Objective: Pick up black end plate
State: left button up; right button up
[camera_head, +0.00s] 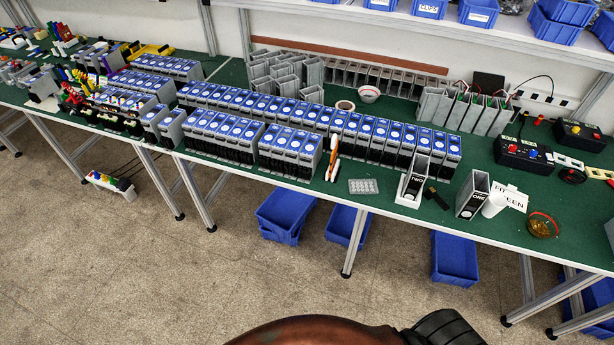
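A small dark flat piece (436,198) lies on the green table top, just right of a grey-and-black housing (413,181) that stands in a white holder. It may be the black end plate, but it is too small to tell for sure. A second grey-and-black housing (471,195) stands to its right. Neither of my grippers is visible, and nothing is seen touching the dark piece.
Rows of blue-topped units (290,150) fill the table's middle. A white cup (494,204), an amber bowl (542,226), a chip tray (363,186) and an orange-white tool (333,158) sit near the front edge. Blue bins (455,258) stand beneath. The floor in front is clear.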

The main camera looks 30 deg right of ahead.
aim_at(431, 193)
jog(key=u, duration=0.25)
jog(key=k, duration=0.5)
jog(key=z, duration=0.85)
jog(key=i, duration=0.8)
jog(key=z, duration=0.5)
